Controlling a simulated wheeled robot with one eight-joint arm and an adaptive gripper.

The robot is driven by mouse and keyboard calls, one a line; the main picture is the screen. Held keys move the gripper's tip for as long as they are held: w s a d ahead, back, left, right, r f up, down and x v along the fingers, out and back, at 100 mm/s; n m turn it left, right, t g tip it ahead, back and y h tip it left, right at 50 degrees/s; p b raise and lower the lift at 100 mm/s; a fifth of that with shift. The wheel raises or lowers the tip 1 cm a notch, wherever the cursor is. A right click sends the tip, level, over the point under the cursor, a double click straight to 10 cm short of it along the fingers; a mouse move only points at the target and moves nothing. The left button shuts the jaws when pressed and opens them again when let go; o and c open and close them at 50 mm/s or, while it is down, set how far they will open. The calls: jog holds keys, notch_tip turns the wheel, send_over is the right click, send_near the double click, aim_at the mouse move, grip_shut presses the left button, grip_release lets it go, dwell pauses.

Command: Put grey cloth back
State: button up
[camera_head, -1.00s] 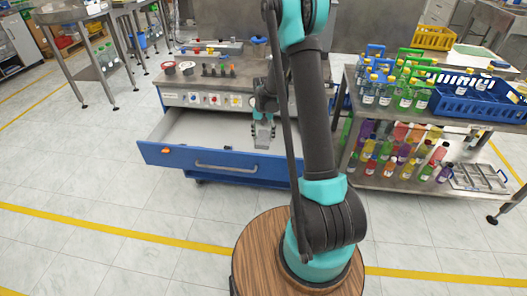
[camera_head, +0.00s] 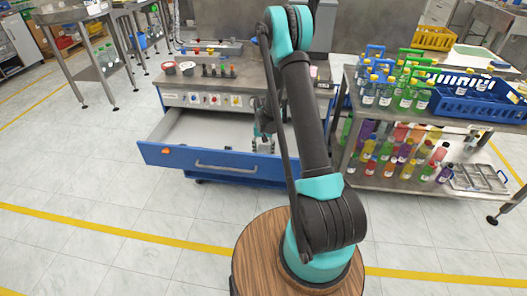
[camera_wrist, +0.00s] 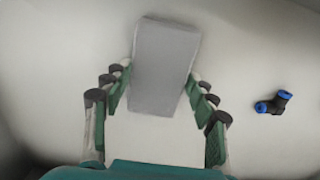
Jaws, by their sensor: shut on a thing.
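The grey cloth (camera_wrist: 163,65) shows in the wrist view as a flat grey oblong between the fingers of my gripper (camera_wrist: 160,100), slightly tilted. My gripper is shut on it. Below it is the pale floor of the open drawer (camera_head: 205,130); I cannot tell whether the cloth touches it. In the head view my gripper (camera_head: 263,146) is low at the right part of the drawer, behind its blue front, and the cloth cannot be made out there.
A black elbow fitting with blue ends (camera_wrist: 273,103) lies on the drawer floor right of my gripper. The bench top (camera_head: 215,85) above holds small parts. A bottle-filled trolley (camera_head: 405,180) stands at the right. The drawer's left part looks clear.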

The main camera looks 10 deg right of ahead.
aim_at(264, 153)
jog(key=shift+f, duration=0.1)
jog(key=o, duration=1.2)
jog(key=s+d+r+t, duration=0.1)
jog(key=s+r, duration=0.2)
jog(key=r, duration=0.6)
jog(key=s+r, duration=0.3)
jog(key=r, duration=0.6)
jog(key=s+d+r+n+t, duration=0.1)
jog(key=s+r, duration=0.1)
jog(key=s, duration=1)
jog(key=s+d+r+n+t, duration=0.2)
jog(key=s, duration=1)
jog(key=shift+s+n, duration=0.2)
jog(key=shift+n, duration=0.1)
